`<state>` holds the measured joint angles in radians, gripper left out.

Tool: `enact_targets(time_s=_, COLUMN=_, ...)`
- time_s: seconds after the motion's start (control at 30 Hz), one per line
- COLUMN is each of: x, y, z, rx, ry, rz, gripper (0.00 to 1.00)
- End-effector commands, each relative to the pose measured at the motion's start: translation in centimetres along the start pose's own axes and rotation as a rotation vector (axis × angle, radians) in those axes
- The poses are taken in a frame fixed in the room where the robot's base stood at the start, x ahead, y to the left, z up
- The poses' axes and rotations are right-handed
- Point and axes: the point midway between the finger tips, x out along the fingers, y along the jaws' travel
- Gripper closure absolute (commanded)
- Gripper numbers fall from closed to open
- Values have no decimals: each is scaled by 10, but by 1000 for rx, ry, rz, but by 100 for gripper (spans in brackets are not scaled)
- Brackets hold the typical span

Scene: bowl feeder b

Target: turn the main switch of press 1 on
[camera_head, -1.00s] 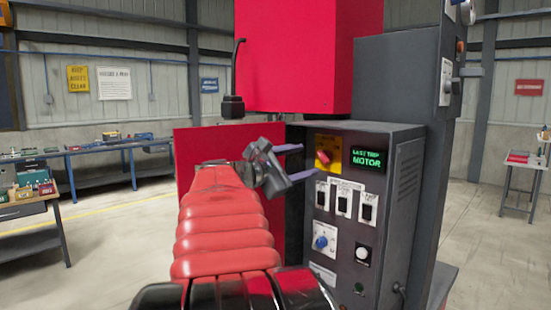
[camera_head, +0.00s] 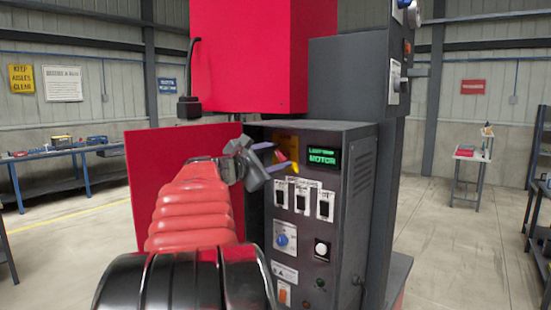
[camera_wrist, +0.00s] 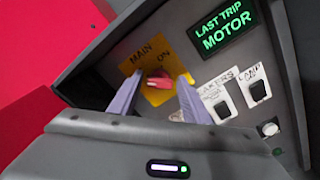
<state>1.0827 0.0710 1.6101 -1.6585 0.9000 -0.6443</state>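The main switch of the press is a red handle (camera_wrist: 164,80) on a yellow plate (camera_wrist: 136,66) marked MAIN and ON. The plate looks tilted in the wrist view. In the head view the red handle (camera_head: 282,157) is partly behind my gripper's fingers. My gripper (camera_wrist: 161,78) is open, with one lavender finger on each side of the handle. The handle's right end reaches to the right fingertip; I cannot tell whether they touch. The handle lies roughly crosswise in the wrist view. In the head view my gripper (camera_head: 283,154) is at the upper left of the panel.
A green-lit display (camera_head: 324,159) reading LAST TRIP MOTOR is right of the switch. Below are several black rocker switches (camera_head: 302,199), a blue knob (camera_head: 282,240) and a white button (camera_head: 321,249). A red panel (camera_head: 150,165) stands left of the control box.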

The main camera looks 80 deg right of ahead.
Motion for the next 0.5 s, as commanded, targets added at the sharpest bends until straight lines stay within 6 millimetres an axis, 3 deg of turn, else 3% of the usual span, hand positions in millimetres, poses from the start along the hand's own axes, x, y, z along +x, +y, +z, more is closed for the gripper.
enact_targets(time_s=0.5, x=-5, y=-1, z=1, rx=-1, ry=1, rz=1, gripper=90)
